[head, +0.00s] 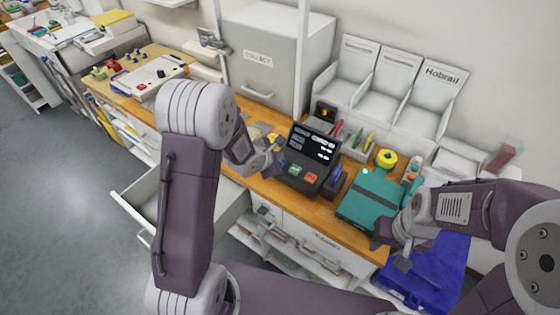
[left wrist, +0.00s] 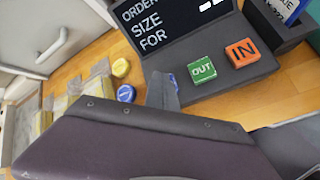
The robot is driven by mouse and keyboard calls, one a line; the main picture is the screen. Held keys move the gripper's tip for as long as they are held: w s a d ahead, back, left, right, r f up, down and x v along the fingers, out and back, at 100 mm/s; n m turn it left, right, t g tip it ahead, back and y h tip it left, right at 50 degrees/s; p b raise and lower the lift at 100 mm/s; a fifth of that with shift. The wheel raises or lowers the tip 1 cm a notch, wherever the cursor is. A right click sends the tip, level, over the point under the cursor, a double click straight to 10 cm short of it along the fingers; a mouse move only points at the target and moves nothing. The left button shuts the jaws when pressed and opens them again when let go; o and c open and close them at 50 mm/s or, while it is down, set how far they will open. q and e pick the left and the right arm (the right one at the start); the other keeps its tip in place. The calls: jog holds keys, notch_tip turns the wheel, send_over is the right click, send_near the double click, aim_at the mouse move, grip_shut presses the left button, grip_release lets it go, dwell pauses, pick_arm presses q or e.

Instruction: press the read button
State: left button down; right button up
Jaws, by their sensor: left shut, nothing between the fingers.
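A dark terminal (head: 310,158) with a tilted screen stands on the wooden counter in the head view. Its front carries a green button (head: 295,169), marked OUT in the left wrist view (left wrist: 202,70), and an orange button (head: 311,177), marked IN there (left wrist: 242,53). I see no button marked read. A yellow round piece (left wrist: 121,67) and a blue round piece (left wrist: 126,93) are left of the terminal; their labels are unreadable. My left gripper (head: 276,152) is shut and empty, just left of the terminal.
An open drawer (head: 150,205) juts out at the left. Blue cloth (head: 440,265) lies at the right.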

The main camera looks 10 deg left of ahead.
pick_arm(q)
jog(key=shift+f, duration=0.25)
dwell(0.3)
jog(key=shift+r+p, duration=0.95)
jog(key=shift+p, duration=0.2)
notch_tip(320, 180, up, 5)
jog(key=p, duration=0.6)
jog(key=shift+r, duration=0.1)
